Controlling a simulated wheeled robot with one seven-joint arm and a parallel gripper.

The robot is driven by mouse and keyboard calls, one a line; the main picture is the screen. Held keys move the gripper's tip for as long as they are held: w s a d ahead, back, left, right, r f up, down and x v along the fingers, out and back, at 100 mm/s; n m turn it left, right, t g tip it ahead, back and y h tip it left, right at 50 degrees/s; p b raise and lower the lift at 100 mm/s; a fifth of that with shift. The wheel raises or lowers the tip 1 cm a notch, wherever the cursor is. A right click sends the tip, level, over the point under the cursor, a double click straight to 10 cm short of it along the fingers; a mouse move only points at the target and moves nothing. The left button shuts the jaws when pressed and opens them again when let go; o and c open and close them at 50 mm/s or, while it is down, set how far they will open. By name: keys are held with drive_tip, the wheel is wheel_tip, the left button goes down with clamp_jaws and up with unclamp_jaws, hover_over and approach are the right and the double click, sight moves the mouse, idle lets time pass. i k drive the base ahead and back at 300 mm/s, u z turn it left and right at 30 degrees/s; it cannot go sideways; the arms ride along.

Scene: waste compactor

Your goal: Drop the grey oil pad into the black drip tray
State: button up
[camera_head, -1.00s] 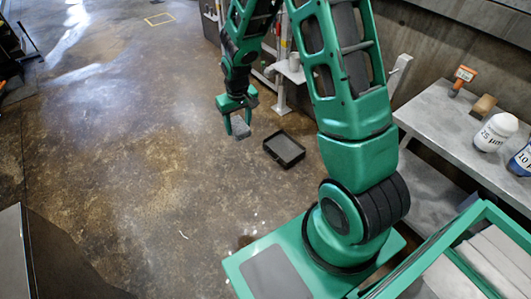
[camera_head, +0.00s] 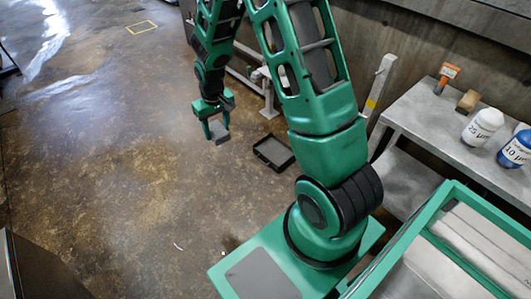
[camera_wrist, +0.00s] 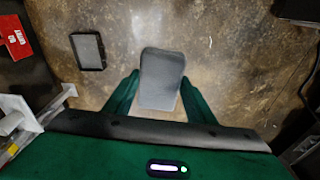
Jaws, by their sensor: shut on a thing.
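The grey oil pad (camera_head: 220,134) is a small flat grey piece held between the green fingers of my gripper (camera_head: 215,127). In the wrist view the pad (camera_wrist: 160,78) sits upright between the two fingertips, above the floor. The black drip tray (camera_head: 262,155) lies on the floor, to the right of my gripper and lower in the head view. In the wrist view the tray (camera_wrist: 74,50) is at the upper left, apart from the pad. The tray looks empty.
A grey bench (camera_head: 425,118) at the right carries white and blue bottles (camera_head: 482,126), an orange-topped tool and a brown block. A post with a yellow band (camera_head: 379,88) stands by the wall. A red sign (camera_wrist: 14,36) shows at the wrist view's left. Floor left of my gripper is clear.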

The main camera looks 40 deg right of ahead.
sight(277, 152)
drive_tip(key=i, duration=1.75)
drive_tip(key=z, duration=1.2)
